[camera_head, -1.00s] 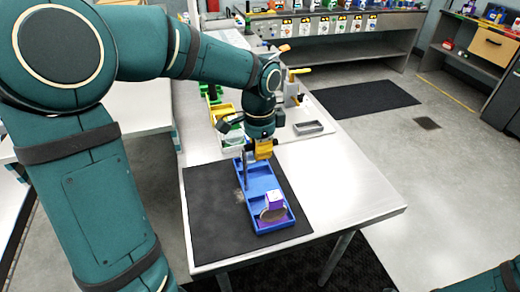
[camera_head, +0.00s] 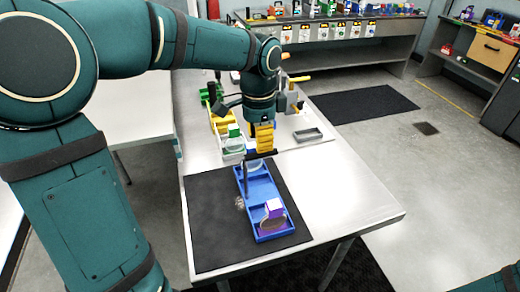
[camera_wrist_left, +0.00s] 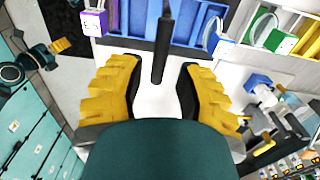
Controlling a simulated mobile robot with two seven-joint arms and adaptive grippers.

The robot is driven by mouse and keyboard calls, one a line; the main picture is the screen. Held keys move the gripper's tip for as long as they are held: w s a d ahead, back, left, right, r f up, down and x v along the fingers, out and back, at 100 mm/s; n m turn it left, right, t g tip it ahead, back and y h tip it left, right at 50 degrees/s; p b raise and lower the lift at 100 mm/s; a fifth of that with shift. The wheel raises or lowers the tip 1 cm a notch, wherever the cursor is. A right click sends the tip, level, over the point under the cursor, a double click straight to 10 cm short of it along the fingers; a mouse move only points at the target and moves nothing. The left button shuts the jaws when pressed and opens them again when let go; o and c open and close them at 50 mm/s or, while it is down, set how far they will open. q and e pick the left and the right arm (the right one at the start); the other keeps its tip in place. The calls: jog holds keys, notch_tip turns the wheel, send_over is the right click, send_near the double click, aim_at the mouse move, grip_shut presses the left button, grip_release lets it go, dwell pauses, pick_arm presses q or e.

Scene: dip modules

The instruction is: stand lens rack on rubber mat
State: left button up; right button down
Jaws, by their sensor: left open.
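The blue lens rack (camera_head: 262,187) lies lengthwise on the dark rubber mat (camera_head: 212,225), bottom down. A purple and white box and a round rimmed lens sit in its near compartment. A thin dark post rises at its left side and shows between my fingers in the left wrist view, where the rack's blue edge (camera_wrist_left: 135,20) is at the top. My left gripper (camera_head: 262,152) is open and empty, just above the rack's far end. In the left wrist view its yellow fingers (camera_wrist_left: 158,70) stand apart. My right gripper (camera_wrist_left: 62,45) shows small at the left there; its jaws are unclear.
Behind the mat stand a bin with a green item (camera_head: 233,140) and yellow bins (camera_head: 221,122). A grey tray (camera_head: 308,135) lies at the back right. The table right of the mat (camera_head: 345,190) is clear to its edge.

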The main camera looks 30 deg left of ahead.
pick_arm(q)
jog(key=shift+r+p, duration=0.4)
jog(key=shift+r, duration=2.3)
